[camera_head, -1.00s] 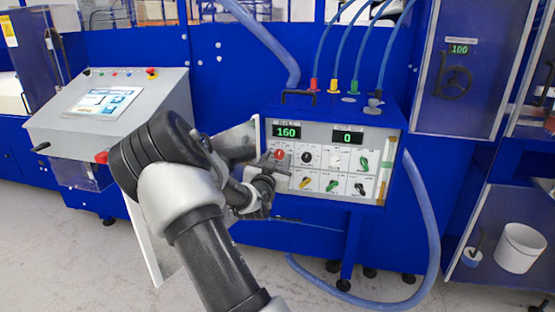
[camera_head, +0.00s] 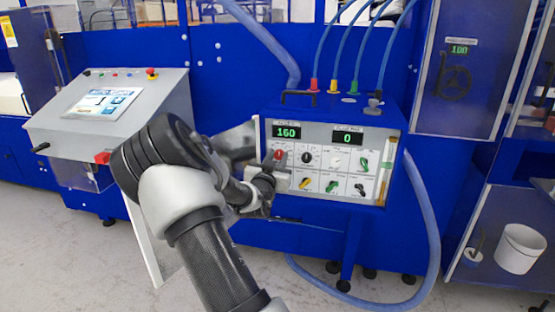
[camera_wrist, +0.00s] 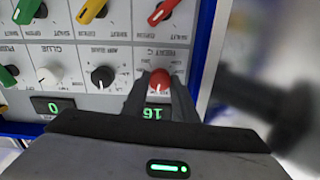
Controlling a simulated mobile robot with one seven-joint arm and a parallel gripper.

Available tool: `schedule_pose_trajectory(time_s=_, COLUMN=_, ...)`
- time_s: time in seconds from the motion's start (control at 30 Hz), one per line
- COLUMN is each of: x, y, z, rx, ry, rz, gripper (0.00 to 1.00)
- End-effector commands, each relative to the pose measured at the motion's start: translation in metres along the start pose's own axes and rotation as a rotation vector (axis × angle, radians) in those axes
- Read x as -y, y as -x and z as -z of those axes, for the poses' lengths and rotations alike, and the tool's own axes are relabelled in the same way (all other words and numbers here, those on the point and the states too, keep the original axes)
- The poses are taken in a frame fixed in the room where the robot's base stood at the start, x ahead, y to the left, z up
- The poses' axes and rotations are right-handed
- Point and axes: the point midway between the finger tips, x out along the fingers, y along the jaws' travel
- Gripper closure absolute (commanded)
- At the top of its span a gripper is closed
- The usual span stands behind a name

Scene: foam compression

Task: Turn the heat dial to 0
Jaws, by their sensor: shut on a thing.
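The red heat dial (camera_wrist: 160,80) is a round knob on the white front panel (camera_head: 330,175) of the blue control box. In the wrist view my gripper (camera_wrist: 160,90) has one finger on each side of the dial, shut on it. The right display (camera_head: 347,138) reads 0. The dial's scale marks are mostly hidden by my fingers.
A black knob (camera_wrist: 102,77) and a white knob (camera_wrist: 49,75) sit in the same row as the dial. Green, yellow and red switches (camera_wrist: 91,10) fill the other row. Hoses (camera_head: 356,45) rise from the box top. A grey console (camera_head: 115,105) stands left.

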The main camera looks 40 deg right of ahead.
Motion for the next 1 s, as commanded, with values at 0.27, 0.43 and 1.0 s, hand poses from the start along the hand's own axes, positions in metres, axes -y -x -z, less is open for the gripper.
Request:
schedule_pose_trajectory(time_s=0.27, x=0.0002, y=0.0002, z=-0.0012, rx=0.0, ry=0.189, rz=0.0, gripper=0.96)
schedule_pose_trajectory(time_s=0.43, x=0.0003, y=0.0001, z=-0.0009, rx=-0.001, ry=0.349, rz=0.0, gripper=0.96)
schedule_pose_trajectory(time_s=1.0, x=0.0011, y=0.0002, z=-0.0005, rx=-0.001, ry=0.893, rz=0.0, gripper=0.96)
